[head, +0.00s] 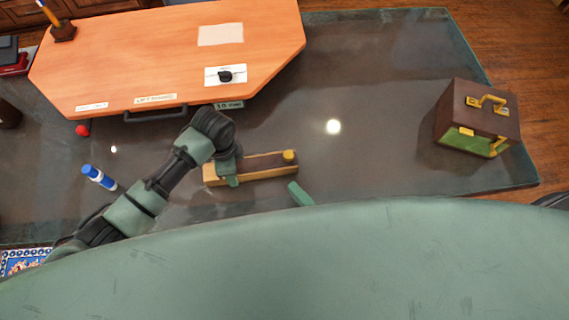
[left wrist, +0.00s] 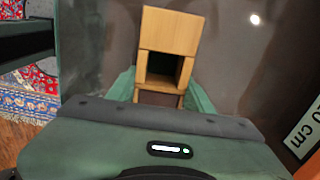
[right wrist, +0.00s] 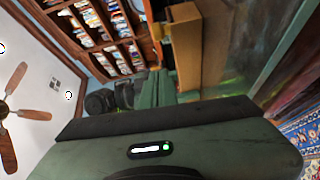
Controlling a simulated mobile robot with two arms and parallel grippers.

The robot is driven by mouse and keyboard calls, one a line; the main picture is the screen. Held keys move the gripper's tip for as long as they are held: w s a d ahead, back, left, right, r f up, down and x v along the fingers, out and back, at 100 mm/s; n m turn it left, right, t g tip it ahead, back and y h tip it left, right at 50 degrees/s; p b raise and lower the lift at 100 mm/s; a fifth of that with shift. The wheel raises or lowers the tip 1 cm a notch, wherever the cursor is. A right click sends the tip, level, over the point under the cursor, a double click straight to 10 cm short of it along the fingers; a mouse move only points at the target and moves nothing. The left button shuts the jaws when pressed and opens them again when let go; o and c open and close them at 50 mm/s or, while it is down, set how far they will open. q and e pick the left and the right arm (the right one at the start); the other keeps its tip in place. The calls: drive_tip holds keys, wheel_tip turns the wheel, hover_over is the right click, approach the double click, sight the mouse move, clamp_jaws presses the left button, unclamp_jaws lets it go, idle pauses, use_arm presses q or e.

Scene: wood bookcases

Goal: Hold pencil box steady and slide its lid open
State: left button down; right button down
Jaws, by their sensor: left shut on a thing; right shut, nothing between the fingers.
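The pencil box (head: 250,171) lies on the glassy dark table. It is light wood with a darker brown lid (head: 262,163) and a round yellow knob (head: 289,156) at its right end. My left gripper (head: 227,171) is shut across its left end.
An orange desk board (head: 165,60) stands behind. A brown case with gold handles (head: 478,118) stands at the right. The table between box and case is clear.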

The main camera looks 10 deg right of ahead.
use_arm(q)
drive_tip(key=shift+w, duration=0.1)
use_arm(e)
drive_tip(key=shift+s+a+f+n, duration=0.3)
drive_tip(key=shift+s+n, duration=0.1)
drive_tip(key=shift+n, duration=0.1)
drive_tip(key=shift+w+a+g, duration=0.1)
drive_tip(key=shift+a+g, duration=0.15)
drive_tip(key=shift+g, duration=0.05)
approach(264, 161)
drive_tip(key=w+a, duration=0.1)
drive_tip(key=w+a+r, duration=0.1)
drive_tip(key=w, duration=0.1)
drive_tip(key=w+a+r, duration=0.1)
drive_tip(key=w+a, duration=0.1)
drive_tip(key=shift+r, duration=0.15)
drive_tip(key=d, duration=0.3)
drive_tip(key=shift+w+d, duration=0.1)
drive_tip(key=shift+d, duration=0.5)
